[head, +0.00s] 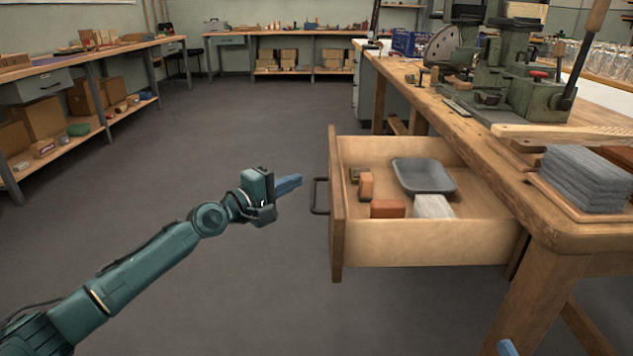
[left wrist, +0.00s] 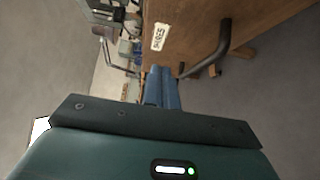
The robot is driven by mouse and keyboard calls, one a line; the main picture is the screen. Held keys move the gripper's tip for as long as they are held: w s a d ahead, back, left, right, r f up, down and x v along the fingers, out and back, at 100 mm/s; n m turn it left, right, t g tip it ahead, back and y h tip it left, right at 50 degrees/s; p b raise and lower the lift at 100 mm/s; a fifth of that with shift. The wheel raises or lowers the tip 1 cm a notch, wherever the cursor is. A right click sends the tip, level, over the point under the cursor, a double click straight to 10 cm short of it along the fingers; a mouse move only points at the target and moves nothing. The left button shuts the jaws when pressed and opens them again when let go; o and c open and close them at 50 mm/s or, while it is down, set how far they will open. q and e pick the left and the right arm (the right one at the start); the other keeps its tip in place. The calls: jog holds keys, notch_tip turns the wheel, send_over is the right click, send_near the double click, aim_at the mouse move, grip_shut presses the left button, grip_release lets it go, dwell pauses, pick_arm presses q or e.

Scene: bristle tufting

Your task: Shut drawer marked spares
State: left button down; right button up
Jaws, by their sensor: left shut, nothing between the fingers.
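The drawer (head: 430,243) stands pulled well out of the wooden workbench, toward the left. Its front panel (head: 336,215) has a dark bar handle (head: 319,196). In the left wrist view the wooden front (left wrist: 205,25) carries a white label (left wrist: 159,37) that reads SPARES, beside the handle (left wrist: 215,50). My left gripper (head: 290,184) is shut and empty, a little left of the handle and apart from it. Its blue fingers (left wrist: 161,88) point toward the drawer front. Only a blue tip of my right gripper (head: 508,348) shows at the bottom edge; its jaws cannot be made out.
The drawer holds a grey tray (head: 424,177), orange blocks (head: 388,208) and a pale block (head: 433,206). The workbench (head: 560,232) bears a green machine (head: 520,80) and a stack of grey sheets (head: 587,178). Open floor lies left of the drawer.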

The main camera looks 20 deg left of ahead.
pick_arm(q)
jog(key=w+d, duration=0.1)
jog(key=w+d+p, duration=0.1)
jog(key=d, duration=0.1)
jog(key=w+d+p, duration=0.1)
jog(key=d, duration=0.1)
pick_arm(e)
jog(key=shift+d+f+h, duration=0.1)
jog(key=shift+d+h, duration=0.05)
jog(key=shift+h, duration=0.15)
